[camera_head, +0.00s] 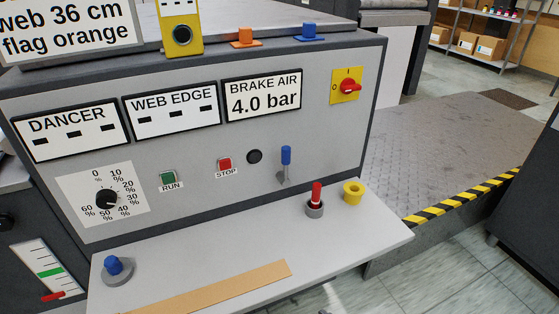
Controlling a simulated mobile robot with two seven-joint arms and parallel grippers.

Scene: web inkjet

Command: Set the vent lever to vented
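No lever here has a readable vent or vented label, so I cannot tell for sure which one is the vent lever. A blue-handled lever (286,156) stands upright on the front panel, right of a round black knob, with a small grey piece below it. A red-handled lever (316,193) stands nearly upright in a grey round base on the shelf below. A blue knob (113,265) sits on a grey disc at the shelf's left end. Neither of my grippers is in view.
The grey shelf (350,250) juts out below the panel and carries a yellow ring-shaped piece (353,192) and a tan strip (215,287). The panel has a green RUN button (168,178), a red STOP button (225,165), a percent dial (106,198) and a red rotary switch (348,86).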

